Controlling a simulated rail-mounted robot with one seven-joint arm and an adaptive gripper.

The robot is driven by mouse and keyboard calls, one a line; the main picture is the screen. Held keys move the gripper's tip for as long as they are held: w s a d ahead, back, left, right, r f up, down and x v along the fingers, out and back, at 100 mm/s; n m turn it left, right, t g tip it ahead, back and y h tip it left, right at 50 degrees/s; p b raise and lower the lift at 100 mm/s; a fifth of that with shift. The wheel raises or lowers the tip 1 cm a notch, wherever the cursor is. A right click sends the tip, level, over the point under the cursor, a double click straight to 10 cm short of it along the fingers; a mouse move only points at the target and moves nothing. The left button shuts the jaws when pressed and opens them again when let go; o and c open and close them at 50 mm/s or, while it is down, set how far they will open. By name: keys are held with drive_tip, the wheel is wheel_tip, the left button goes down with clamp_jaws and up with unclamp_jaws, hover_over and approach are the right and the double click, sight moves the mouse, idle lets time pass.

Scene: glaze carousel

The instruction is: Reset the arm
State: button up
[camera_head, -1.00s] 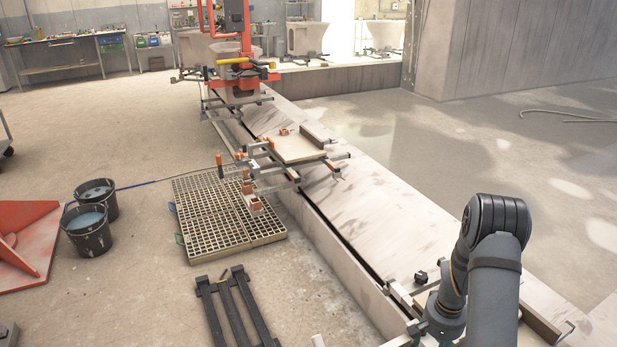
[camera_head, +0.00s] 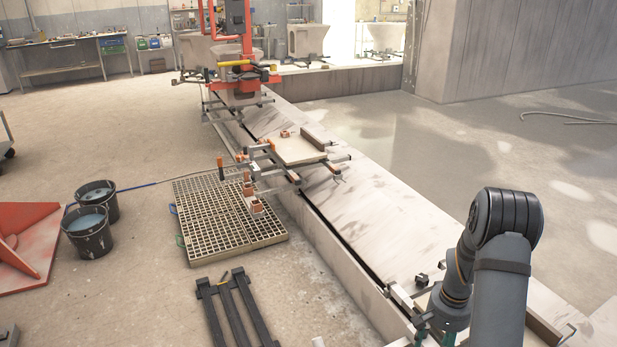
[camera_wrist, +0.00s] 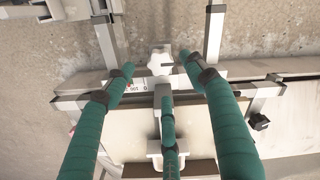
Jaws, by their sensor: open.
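My gripper (camera_wrist: 158,66) shows in the wrist view as long green-wrapped fingers, two at the sides and one in the middle. They are spread and hold nothing. Behind them is a clamp fixture with metal bars and a white knob-like part (camera_wrist: 161,60); I cannot tell how far the fingertips are from it. In the head view my arm is at the lower right, bent down over the near fixture (camera_head: 398,292), with only a bit of green finger at the bottom edge; the rest is hidden by the arm or cut off.
A long pale bench (camera_head: 375,215) runs up the picture. It bears another clamp fixture with a board (camera_head: 298,150) and a red-orange frame (camera_head: 243,75) farther off. A floor grate (camera_head: 215,228), two buckets (camera_head: 88,232) and a black rack (camera_head: 238,305) lie left. The floor to the right is largely clear.

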wheel_tip(320, 180, up, 6)
wheel_tip(320, 180, down, 12)
drive_tip(key=shift+s, duration=0.1)
drive_tip(key=shift+r+n+p, duration=0.35)
drive_tip(key=shift+n+p, duration=0.35)
drive_tip(key=shift+p, duration=0.05)
drive_tip(key=n+p, duration=0.1)
drive_tip(key=n, duration=0.2)
drive_tip(key=shift+r+p, duration=0.1)
drive_tip(key=shift+p, duration=0.25)
drive_tip(key=n+p, duration=0.2)
drive_tip(key=n, duration=0.2)
wheel_tip(320, 180, up, 10)
drive_tip(key=s, duration=0.1)
drive_tip(key=shift+s+d+m, duration=0.25)
drive_tip(key=shift+d+m, duration=0.15)
